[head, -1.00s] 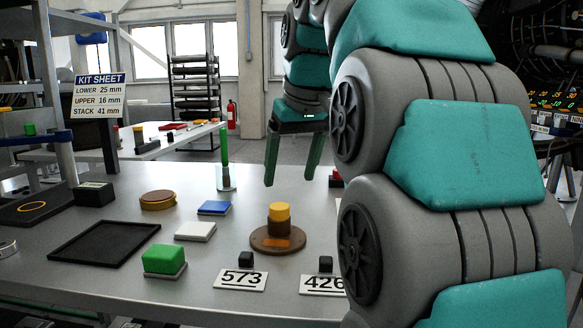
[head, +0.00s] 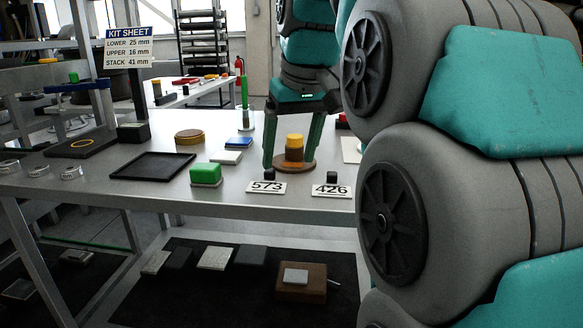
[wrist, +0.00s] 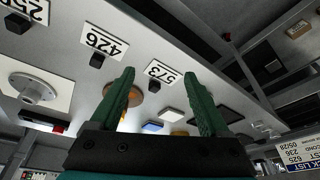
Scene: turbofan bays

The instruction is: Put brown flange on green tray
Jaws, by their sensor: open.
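The brown flange (head: 295,164) is a flat round brown disc with a raised hub and a yellow cylinder on top. It stands on the grey table. My gripper (head: 290,160) is open, fingers pointing down. In the head view the fingers appear on either side of the hub; whether they touch it I cannot tell. In the wrist view, which looks upside down, my open fingers (wrist: 160,76) are empty and the flange (wrist: 136,97) is partly hidden by the left finger. A green block (head: 206,173) sits on a pale plate; I cannot make out a separate green tray.
A black tray (head: 152,166) lies on the left of the table. A brown-yellow disc (head: 189,136), a blue block (head: 239,142), a white block (head: 226,157) and a green upright rod (head: 244,92) stand nearby. Cards 573 (head: 266,188) and 426 (head: 332,191) lie at the front edge.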

